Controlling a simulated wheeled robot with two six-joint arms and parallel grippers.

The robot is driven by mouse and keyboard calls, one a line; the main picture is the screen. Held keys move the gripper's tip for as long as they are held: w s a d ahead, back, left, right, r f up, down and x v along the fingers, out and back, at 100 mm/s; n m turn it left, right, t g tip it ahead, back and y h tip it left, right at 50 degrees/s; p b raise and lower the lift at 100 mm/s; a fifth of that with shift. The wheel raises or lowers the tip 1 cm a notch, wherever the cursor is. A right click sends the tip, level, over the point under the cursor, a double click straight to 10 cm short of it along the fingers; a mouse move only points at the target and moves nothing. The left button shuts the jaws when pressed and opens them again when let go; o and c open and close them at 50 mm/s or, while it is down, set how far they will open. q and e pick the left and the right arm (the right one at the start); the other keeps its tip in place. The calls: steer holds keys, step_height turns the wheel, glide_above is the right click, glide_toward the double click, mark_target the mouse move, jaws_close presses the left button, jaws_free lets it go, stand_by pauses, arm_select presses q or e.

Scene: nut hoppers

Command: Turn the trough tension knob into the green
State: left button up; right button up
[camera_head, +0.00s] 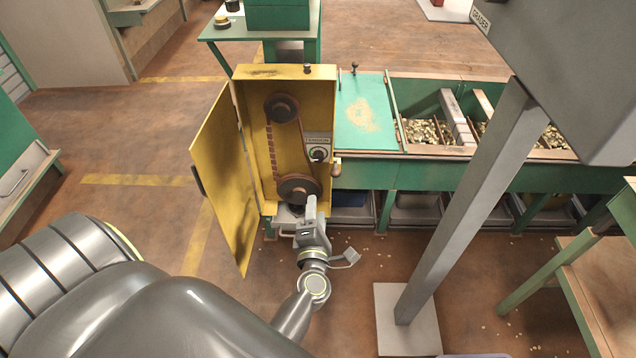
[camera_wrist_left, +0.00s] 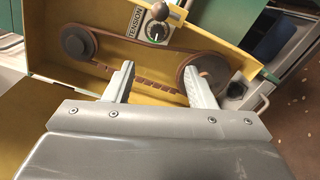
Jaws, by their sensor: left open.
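The tension knob (camera_head: 319,154) is a small dark dial with a white mark beside a "TENSION" label, inside the open yellow cabinet. In the left wrist view the knob (camera_wrist_left: 155,33) shows a green patch on its face; exactly where its pointer stands is too small to tell. My left gripper (camera_head: 310,205) is at the cabinet's lower front, below the knob. In the left wrist view its two fingers (camera_wrist_left: 158,75) are apart with nothing between them, and the knob lies beyond the tips. My right gripper is not in view.
A belt runs between an upper pulley (camera_head: 281,107) and a lower pulley (camera_head: 297,188) by the knob. The yellow door (camera_head: 226,180) stands open at left. A ball-ended handle (camera_head: 336,167) sticks out at the cabinet's right side. A grey post (camera_head: 465,210) stands to the right.

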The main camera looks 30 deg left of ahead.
arm_select(q)
steer(key=n, duration=0.1)
glide_toward(317, 160)
steer(key=b+x, duration=0.2)
steer(key=x, duration=0.6)
steer(key=shift+w+a, duration=0.1)
steer(key=shift+w, duration=0.1)
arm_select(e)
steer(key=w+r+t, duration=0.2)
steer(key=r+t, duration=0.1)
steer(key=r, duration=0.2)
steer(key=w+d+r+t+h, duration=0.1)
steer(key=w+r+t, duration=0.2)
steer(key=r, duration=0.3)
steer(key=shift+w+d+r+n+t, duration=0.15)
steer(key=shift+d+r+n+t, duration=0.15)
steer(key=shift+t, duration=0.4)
arm_select(q)
steer(key=shift+c, duration=0.3)
